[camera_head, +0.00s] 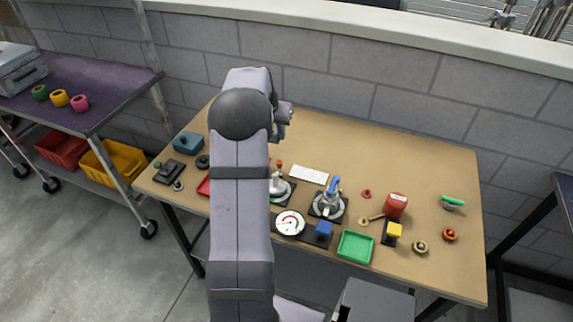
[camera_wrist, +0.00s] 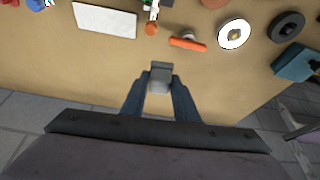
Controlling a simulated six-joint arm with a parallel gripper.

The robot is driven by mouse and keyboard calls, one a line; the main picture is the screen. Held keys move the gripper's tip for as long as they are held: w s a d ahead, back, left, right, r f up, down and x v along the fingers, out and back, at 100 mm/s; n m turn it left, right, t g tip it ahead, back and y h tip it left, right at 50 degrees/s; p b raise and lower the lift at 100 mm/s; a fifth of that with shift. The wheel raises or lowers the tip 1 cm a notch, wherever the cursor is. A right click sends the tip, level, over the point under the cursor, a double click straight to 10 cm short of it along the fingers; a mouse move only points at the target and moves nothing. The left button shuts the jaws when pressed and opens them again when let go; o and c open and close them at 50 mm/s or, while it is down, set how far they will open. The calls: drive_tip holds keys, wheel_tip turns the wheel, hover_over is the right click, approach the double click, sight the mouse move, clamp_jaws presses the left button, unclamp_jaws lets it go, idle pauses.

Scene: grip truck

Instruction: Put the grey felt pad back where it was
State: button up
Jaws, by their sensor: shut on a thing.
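My gripper (camera_wrist: 160,78) is shut on a small grey piece, which I take to be the grey felt pad (camera_wrist: 160,86), held between the fingertips in the wrist view. It appears above bare tabletop near the back edge. In the head view my gripper (camera_head: 284,113) is mostly behind my own arm, over the back of the table (camera_head: 400,150), and the pad cannot be made out there. The place where the pad was cannot be told from these frames.
A white card (camera_head: 309,174) lies mid-table; it also shows in the wrist view (camera_wrist: 105,20). An orange-handled item (camera_wrist: 188,43) and white disc (camera_wrist: 234,34) lie nearby. A green tray (camera_head: 356,246), dial gauge (camera_head: 289,223) and red can (camera_head: 396,205) stand toward the front. The back right is clear.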

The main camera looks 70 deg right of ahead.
drive_tip(key=shift+m, duration=0.4)
drive_tip(key=shift+s+d+f+p, duration=0.35)
drive_tip(key=shift+s+f, duration=0.2)
drive_tip(key=shift+f, duration=1.15)
drive_tip(key=shift+s+d+f+p, duration=0.25)
drive_tip(key=shift+s+f+p, duration=0.25)
drive_tip(key=shift+f, duration=1.2)
drive_tip(key=shift+s+d+f+p, duration=0.3)
drive_tip(key=shift+s+f, duration=0.3)
drive_tip(key=shift+f, duration=1.1)
drive_tip(key=shift+f, duration=0.15)
drive_tip(key=o, duration=1)
drive_tip(key=shift+v, duration=0.75)
drive_tip(key=b+v, duration=0.2)
drive_tip(key=v, duration=0.8)
drive_tip(key=shift+w+a+r, duration=0.1)
drive_tip(key=shift+w+r, duration=0.1)
drive_tip(key=shift+r, duration=0.2)
